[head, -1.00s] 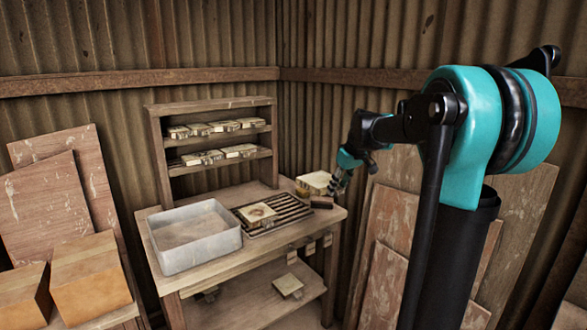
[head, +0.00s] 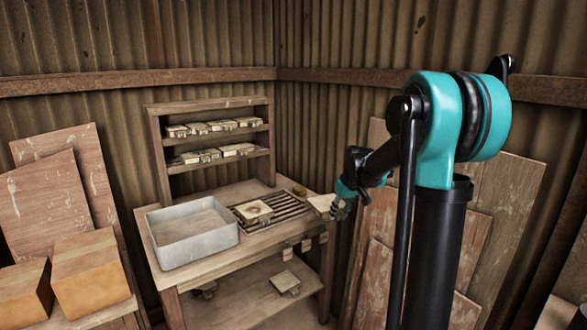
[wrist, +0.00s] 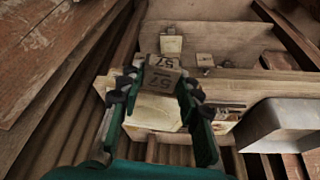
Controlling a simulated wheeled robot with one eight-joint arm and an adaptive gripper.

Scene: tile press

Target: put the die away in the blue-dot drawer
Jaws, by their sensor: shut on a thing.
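In the wrist view my gripper (wrist: 158,88) is shut on a small brown block, the die (wrist: 162,72), marked 57 on two faces. The die sits between the two fingertips, above a pale flat-topped block (wrist: 155,113) at the table's end. In the head view my gripper (head: 342,205) is at the right end of the table, by the pale block (head: 322,203); the die is hidden there. Small metal-fronted pieces (head: 306,244) hang along the table's front edge. I cannot make out a blue dot on any of them.
A grey metal tray (head: 190,257) stands on the table's left, beside a slatted rack (head: 275,222) with a pale tile (head: 255,211). A shelf unit (head: 158,150) behind holds several pale boxes. Another pale box (head: 284,281) lies on the lower shelf. Boards lean against the right wall.

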